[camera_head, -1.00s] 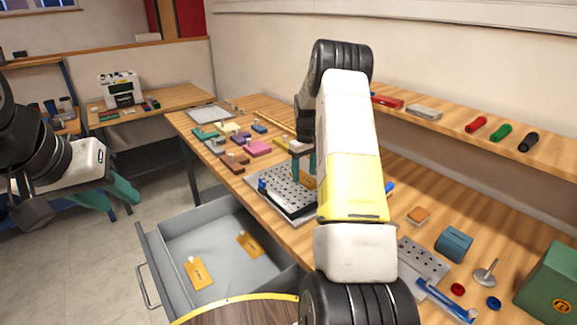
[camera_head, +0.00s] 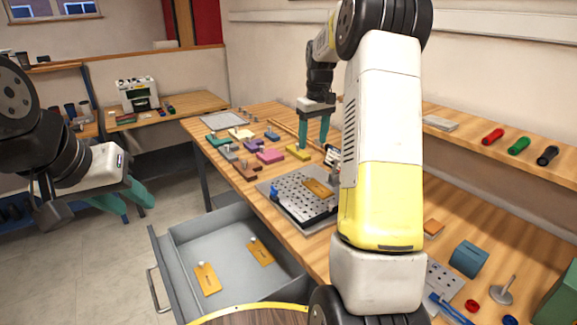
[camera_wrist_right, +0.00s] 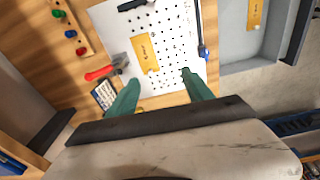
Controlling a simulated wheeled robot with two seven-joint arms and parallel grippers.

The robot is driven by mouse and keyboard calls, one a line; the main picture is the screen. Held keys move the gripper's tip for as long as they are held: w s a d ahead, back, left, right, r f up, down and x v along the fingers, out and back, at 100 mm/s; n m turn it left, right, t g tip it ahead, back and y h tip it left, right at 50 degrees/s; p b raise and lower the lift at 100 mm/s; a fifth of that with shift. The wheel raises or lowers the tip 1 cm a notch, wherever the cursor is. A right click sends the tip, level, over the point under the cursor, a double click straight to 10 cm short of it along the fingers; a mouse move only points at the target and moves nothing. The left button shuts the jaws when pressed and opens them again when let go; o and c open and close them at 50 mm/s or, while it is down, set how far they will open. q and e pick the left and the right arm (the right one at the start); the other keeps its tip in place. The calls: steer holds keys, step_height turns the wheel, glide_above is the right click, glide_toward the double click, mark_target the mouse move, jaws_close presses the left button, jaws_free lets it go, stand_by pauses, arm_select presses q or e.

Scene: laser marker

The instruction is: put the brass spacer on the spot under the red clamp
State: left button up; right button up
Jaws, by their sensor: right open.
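A flat brass-coloured spacer (camera_head: 318,187) with dark lettering lies on the perforated plate (camera_head: 290,201). In the right wrist view the spacer (camera_wrist_right: 146,54) lies tilted on the plate (camera_wrist_right: 180,50), right beside the grey tip of the red-handled clamp (camera_wrist_right: 101,73). Whether the clamp's tip touches or overlaps the spacer I cannot tell. In the head view my arm hides most of the clamp. My right gripper (camera_head: 313,143) is open and empty, above the table beyond the plate. My left gripper (camera_head: 124,197) is open and empty at the left, away from the table.
An open grey drawer (camera_head: 215,230) below the front edge holds two similar brass-coloured pieces (camera_head: 207,278). Coloured blocks (camera_head: 270,155) lie behind the plate. Red, green and black cylinders (camera_head: 518,146) rest on the right shelf. A blue part (camera_head: 468,257) stands at the right.

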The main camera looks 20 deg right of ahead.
steer(key=s+a+r+m+t+y, duration=0.1)
steer(key=s+a+r, duration=0.4)
steer(key=s, duration=0.3)
steer(key=s+a+r+t, duration=0.2)
steer(key=s+a+r, duration=0.25)
steer(key=s, duration=0.35)
steer(key=s+a+f+m+t, duration=0.1)
steer(key=s+a, duration=0.1)
steer(key=s, duration=0.6)
steer(key=s+a+f+t+y, duration=0.1)
steer(key=s+a, duration=0.2)
steer(key=s, duration=0.5)
steer(key=shift+m, duration=0.4)
steer(key=shift+a+r, duration=0.1)
steer(key=shift+a, duration=0.05)
